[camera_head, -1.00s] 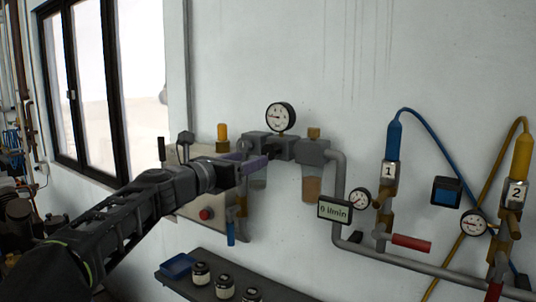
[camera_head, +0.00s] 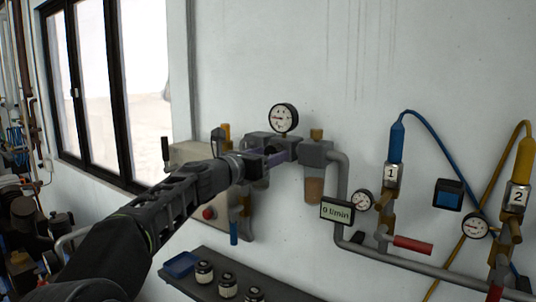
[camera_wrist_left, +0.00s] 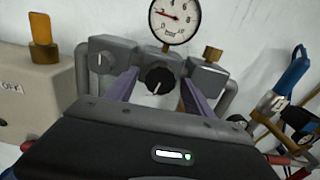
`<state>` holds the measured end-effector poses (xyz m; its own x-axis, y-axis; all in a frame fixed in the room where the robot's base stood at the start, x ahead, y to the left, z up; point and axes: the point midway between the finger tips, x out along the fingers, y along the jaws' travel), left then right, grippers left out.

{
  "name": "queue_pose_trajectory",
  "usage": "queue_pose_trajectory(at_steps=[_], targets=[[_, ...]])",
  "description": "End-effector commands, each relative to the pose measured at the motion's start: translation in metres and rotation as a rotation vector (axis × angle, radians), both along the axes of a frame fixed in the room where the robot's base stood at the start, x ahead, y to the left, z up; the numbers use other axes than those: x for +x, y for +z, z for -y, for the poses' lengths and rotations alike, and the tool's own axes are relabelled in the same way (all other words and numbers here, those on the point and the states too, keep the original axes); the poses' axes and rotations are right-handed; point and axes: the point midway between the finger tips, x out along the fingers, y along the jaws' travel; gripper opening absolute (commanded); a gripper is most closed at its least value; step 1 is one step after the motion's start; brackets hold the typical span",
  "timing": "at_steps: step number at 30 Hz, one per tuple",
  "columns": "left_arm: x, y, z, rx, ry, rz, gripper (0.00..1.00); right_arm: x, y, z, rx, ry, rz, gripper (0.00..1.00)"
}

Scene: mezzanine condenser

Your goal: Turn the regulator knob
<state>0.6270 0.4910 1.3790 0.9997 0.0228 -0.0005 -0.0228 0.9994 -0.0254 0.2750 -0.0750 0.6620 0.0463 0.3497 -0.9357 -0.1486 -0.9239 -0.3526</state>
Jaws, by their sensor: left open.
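The black regulator knob (camera_wrist_left: 158,80), with a white pointer line, shows in the left wrist view below the pressure gauge (camera_wrist_left: 172,22). It sits on the grey regulator unit (camera_wrist_left: 112,46). My left gripper (camera_wrist_left: 159,82) is open, with one purple finger to the left of the knob and one to the right. I cannot tell how deep the knob lies between them. In the head view my left gripper (camera_head: 276,158) is in front of the unit, below the gauge (camera_head: 284,118), and hides the knob. My right gripper is not in view.
A filter bowl (camera_head: 314,189) and a flow display (camera_head: 337,212) are to the right. A panel box with a red button (camera_head: 209,213) is to the left. A shelf (camera_head: 205,291) with jars is below. Piping with blue and yellow hoses runs right.

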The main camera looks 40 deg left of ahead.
Motion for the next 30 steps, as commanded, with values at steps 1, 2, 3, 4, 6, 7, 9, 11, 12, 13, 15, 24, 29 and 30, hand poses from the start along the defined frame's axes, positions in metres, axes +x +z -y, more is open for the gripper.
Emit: queue_pose_trajectory(at_steps=[1,2,3,4,6,7,9,11,12,13,15,24,29,30], targets=[[0.0000,0.0000,0.0000,0.000,0.000,0.000,0.61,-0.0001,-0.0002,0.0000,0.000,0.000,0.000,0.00],[-0.0001,0.0000,-0.0001,0.000,0.000,0.000,0.61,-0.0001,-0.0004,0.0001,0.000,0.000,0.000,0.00],[-0.0002,0.0000,-0.0001,0.000,0.000,0.000,0.61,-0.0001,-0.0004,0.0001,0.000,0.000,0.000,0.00],[-0.0002,0.0000,-0.0001,0.000,0.000,0.000,0.61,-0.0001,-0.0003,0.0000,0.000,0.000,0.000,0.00],[-0.0003,0.0000,-0.0001,0.000,0.000,0.000,0.58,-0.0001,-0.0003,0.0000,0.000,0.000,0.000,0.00],[-0.0004,0.0000,-0.0001,0.000,0.000,0.000,0.55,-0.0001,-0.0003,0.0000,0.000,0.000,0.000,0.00],[-0.0004,0.0000,-0.0002,0.000,0.000,0.000,0.50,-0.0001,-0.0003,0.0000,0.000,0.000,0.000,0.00],[-0.0005,0.0000,-0.0002,0.000,0.001,0.000,0.45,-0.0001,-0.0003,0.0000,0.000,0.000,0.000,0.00],[-0.0005,0.0001,-0.0002,0.000,0.001,0.000,0.41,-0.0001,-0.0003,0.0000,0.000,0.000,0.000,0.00],[-0.0005,0.0001,-0.0002,0.000,0.001,0.000,0.39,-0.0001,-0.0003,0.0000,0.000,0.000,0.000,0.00],[-0.0006,0.0001,-0.0003,0.000,0.001,0.000,0.33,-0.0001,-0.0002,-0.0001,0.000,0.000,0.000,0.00],[-0.0006,0.0001,-0.0004,0.000,0.001,0.000,0.09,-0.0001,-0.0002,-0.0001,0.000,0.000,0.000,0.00],[-0.0007,0.0001,-0.0005,0.000,0.001,0.000,0.00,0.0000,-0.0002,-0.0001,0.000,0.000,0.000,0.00],[-0.0007,0.0001,-0.0005,0.001,0.001,0.000,0.00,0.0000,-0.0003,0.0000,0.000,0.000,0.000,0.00]])
